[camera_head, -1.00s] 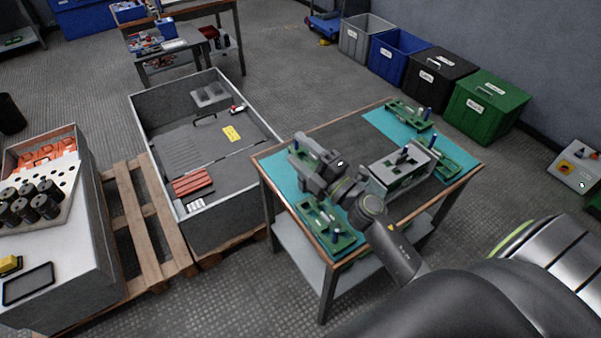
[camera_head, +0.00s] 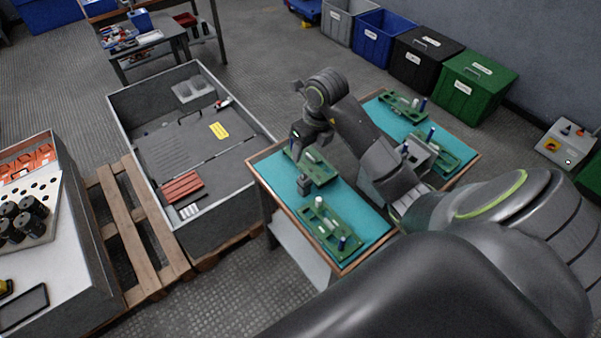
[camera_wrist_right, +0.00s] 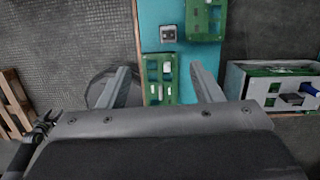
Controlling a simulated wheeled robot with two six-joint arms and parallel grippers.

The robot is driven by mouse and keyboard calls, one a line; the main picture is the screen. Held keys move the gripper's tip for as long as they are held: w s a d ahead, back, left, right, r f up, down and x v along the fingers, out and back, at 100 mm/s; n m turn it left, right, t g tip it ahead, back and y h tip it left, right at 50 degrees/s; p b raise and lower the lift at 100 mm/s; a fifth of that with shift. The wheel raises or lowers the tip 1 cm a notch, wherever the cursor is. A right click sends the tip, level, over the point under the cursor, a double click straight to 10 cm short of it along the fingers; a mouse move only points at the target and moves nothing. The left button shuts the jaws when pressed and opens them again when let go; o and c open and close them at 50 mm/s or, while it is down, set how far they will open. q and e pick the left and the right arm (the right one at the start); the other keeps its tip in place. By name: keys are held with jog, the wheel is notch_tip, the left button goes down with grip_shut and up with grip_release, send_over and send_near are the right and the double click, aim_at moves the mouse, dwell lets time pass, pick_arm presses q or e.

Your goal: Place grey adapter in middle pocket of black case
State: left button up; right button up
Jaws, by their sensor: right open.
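My right gripper (camera_head: 308,148) hangs over the left part of the work table. In the right wrist view its two fingers (camera_wrist_right: 162,72) are apart with nothing held between them. A small grey block, which looks like the grey adapter (camera_head: 304,185), lies on the teal mat below the gripper, between two green boards; it also shows in the right wrist view (camera_wrist_right: 168,34), beyond the fingertips. A grey-walled case (camera_wrist_right: 246,90) stands to the right in the wrist view. My left gripper is out of view.
Green boards (camera_head: 331,226) and (camera_head: 315,164) with upright parts lie close to the block. A large grey crate (camera_head: 181,226) stands left of the table. A pallet (camera_head: 128,232) and several bins (camera_head: 470,83) stand around it. The floor between is mostly clear.

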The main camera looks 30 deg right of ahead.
jog(key=b, duration=1.1)
send_near(304, 177)
jog(key=f, duration=0.5)
jog(key=shift+a, duration=0.2)
jog(key=shift+w+f+p, duration=0.1)
jog(key=shift+w+f, duration=0.15)
jog(key=shift+f, duration=0.65)
jog(key=shift+w+f+p, duration=0.1)
jog(key=shift+w+f, duration=0.1)
jog(key=shift+f, duration=0.65)
jog(key=shift+w+f+p, duration=0.1)
jog(key=shift+w+f, duration=0.15)
jog(key=shift+f, duration=0.65)
jog(key=c, duration=1.1)
